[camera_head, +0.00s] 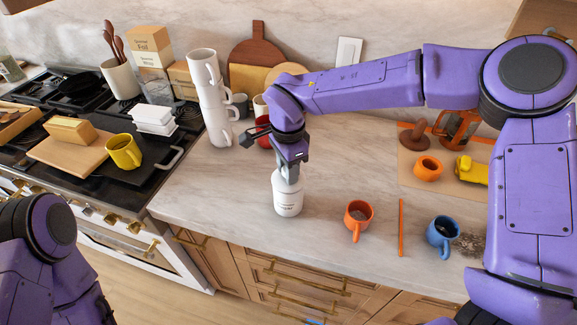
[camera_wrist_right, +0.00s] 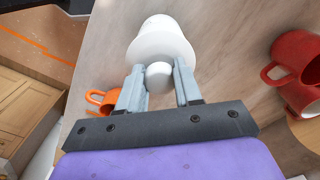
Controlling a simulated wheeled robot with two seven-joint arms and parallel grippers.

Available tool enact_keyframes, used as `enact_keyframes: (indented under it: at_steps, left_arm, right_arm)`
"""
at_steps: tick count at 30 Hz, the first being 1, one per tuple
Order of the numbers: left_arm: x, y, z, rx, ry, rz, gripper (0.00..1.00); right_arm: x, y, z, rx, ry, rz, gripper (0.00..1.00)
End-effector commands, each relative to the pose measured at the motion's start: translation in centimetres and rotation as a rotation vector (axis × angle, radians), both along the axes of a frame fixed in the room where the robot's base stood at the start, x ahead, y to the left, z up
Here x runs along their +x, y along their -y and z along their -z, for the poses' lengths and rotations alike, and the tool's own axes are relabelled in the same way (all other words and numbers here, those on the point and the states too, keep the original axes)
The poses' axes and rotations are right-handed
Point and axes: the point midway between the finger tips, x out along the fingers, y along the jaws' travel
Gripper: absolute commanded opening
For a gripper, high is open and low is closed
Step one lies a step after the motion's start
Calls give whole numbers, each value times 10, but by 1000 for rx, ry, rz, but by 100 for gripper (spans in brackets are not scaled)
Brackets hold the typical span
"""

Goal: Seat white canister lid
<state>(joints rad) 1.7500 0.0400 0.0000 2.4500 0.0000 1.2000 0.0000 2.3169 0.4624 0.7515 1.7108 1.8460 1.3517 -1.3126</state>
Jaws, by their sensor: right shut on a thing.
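In the right wrist view the two grey fingers of my right gripper (camera_wrist_right: 159,88) are shut on the round knob of the white canister lid (camera_wrist_right: 158,76). The lid is at the canister's top; I cannot tell whether it sits fully down or a small gap is left. The fingers hide part of the lid in the head view. My left arm shows at the lower left, its gripper out of view.
An orange mug (camera_head: 357,217), an orange stick (camera_head: 401,228) and a blue mug (camera_head: 440,233) are right of the canister. Stacked white mugs (camera_head: 212,105) and a red mug (camera_head: 263,133) stand behind. A yellow mug (camera_head: 124,151) is left. Counter left of the canister is clear.

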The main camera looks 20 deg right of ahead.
Motion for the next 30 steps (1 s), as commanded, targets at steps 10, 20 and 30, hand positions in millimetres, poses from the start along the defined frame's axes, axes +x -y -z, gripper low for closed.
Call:
enact_keyframes:
  at_steps: [10, 20, 30]
  left_arm:
    - [0, 0, 4, 0, 0, 0, 57]
    - [0, 0, 3, 0, 0, 0, 57]
    - [0, 0, 15, 0, 0, 0, 57]
  right_arm:
    - [0, 0, 9, 0, 0, -1, 5]
    - [0, 0, 9, 0, 0, -1, 64]
    - [1, 0, -28, 1, 6, 1, 64]
